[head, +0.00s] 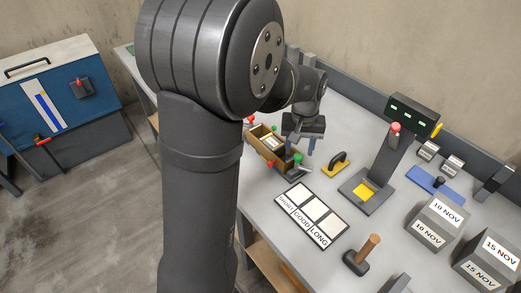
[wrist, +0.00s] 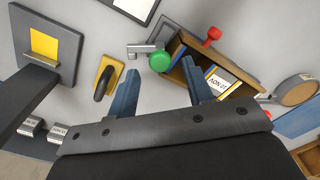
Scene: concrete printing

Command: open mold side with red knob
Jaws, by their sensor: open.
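The wooden mold (head: 265,152) stands on the grey bench under my gripper, with red and green knobs around it. A red knob (head: 271,164) sticks out at its near side; another red knob (head: 251,118) shows at its far end, partly behind my arm. In the wrist view, a red knob (wrist: 213,33) sits at the mold's upper edge and a green knob (wrist: 160,62) at its left corner. A dated label (wrist: 222,82) lies inside the mold (wrist: 188,58). My gripper (wrist: 160,88) is open and empty, its blue fingers apart, above the mold's green-knob end.
A yellow trowel-like tool (head: 336,165) and a press-like stand (head: 372,190) are right of the mold. A SHORT/GOOD/LONG board (head: 312,217), a mallet (head: 362,255) and dated blocks (head: 437,222) lie nearer.

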